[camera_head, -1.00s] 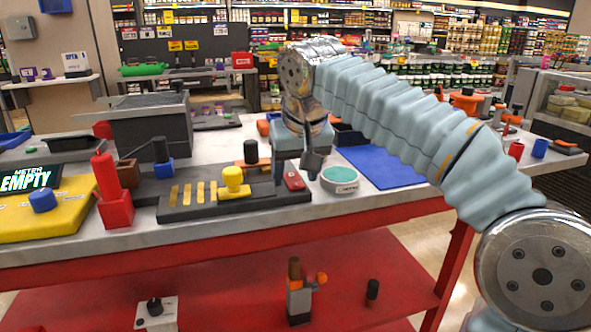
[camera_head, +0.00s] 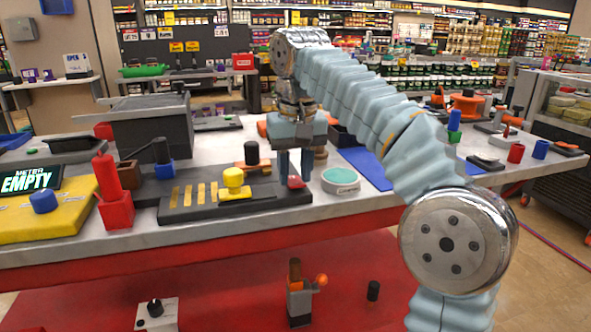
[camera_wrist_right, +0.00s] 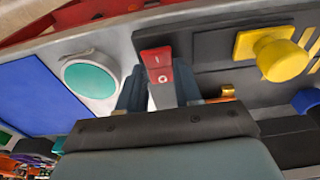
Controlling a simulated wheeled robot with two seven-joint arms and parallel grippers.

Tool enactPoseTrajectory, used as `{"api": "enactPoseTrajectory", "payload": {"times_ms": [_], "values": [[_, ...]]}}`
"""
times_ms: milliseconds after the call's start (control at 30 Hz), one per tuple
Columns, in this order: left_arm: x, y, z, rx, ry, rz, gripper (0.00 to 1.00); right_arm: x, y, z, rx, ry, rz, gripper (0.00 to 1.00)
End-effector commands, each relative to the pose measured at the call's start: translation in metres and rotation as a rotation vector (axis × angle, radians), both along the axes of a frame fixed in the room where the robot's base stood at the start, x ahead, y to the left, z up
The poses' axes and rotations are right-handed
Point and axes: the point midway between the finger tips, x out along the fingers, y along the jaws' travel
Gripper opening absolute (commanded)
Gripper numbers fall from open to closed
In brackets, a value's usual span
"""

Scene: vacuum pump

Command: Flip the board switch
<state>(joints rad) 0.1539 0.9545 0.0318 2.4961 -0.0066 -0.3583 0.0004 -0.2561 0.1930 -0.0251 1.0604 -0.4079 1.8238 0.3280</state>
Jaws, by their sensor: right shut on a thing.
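The red board switch (camera_head: 297,183) sits at the right end of the dark board (camera_head: 180,215) on the table. In the wrist view the switch (camera_wrist_right: 156,62) shows two white marks on its face. My right gripper (camera_head: 294,174) points down over the board's right end, its two fingers on either side of the switch. It is shut on the switch, whose lower part is partly hidden between the fingers. A yellow knob (camera_head: 233,179) stands on the same board, left of the gripper. My left gripper is not in view.
A round teal-topped puck (camera_head: 340,178) stands just right of the gripper. A blue mat (camera_head: 368,168) lies beyond it. A tall red handle (camera_head: 112,200) and a yellow block with a meter reading EMPTY (camera_head: 30,181) are at the left.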

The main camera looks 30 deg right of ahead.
Motion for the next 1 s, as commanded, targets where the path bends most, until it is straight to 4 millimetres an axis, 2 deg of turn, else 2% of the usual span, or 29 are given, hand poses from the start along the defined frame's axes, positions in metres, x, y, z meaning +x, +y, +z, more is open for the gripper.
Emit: {"api": "enactPoseTrajectory", "payload": {"times_ms": [200, 233, 400, 1000], "values": [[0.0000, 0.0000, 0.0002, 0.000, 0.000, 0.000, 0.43, -0.0001, -0.0005, 0.0006, 0.000, -0.002, -0.001, 0.04], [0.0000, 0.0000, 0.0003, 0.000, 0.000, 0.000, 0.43, -0.0001, -0.0005, 0.0007, 0.000, -0.002, -0.001, 0.37], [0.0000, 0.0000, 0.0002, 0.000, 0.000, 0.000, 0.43, -0.0002, -0.0004, 0.0006, 0.000, -0.002, -0.001, 0.60], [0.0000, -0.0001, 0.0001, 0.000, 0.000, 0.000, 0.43, -0.0026, 0.0001, 0.0007, -0.010, -0.044, 0.000, 0.60]]}}
